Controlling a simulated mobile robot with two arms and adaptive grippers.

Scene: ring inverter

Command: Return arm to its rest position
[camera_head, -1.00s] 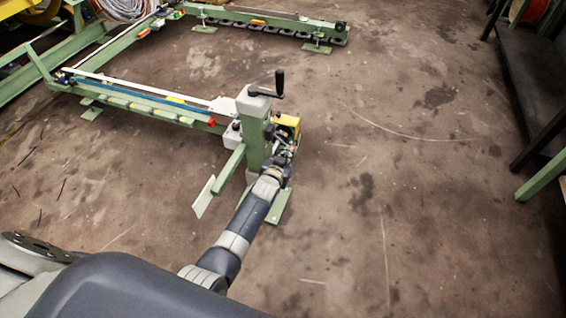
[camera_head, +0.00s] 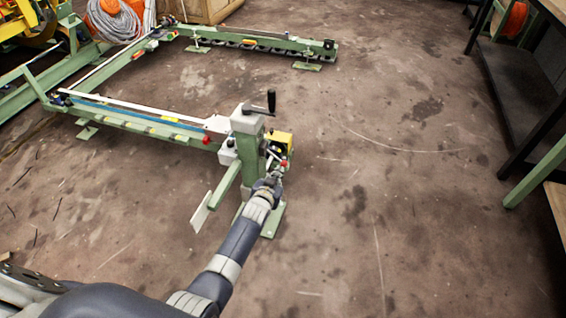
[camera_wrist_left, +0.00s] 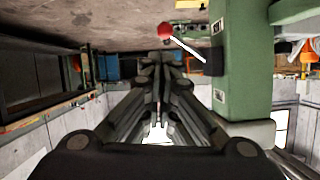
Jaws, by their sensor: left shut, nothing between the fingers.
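My left arm (camera_head: 229,251) reaches forward from the bottom of the head view. Its gripper (camera_head: 272,182) is beside the green machine post (camera_head: 248,149), near the yellow box (camera_head: 279,142) and a red knob (camera_head: 284,163). In the left wrist view the fingers of my left gripper (camera_wrist_left: 160,95) are together and hold nothing. The red knob (camera_wrist_left: 165,30) and its lever lie beyond the fingertips there, apart from them in the picture. The green post (camera_wrist_left: 242,65) stands close on the right. My right gripper is not in view.
A black crank handle (camera_head: 262,106) tops the post. Green rails (camera_head: 140,112) run away to the left. A dark workbench (camera_head: 520,95) stands at the right, and a wooden crate (camera_head: 205,10) at the back. The floor (camera_head: 400,200) between post and bench is clear.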

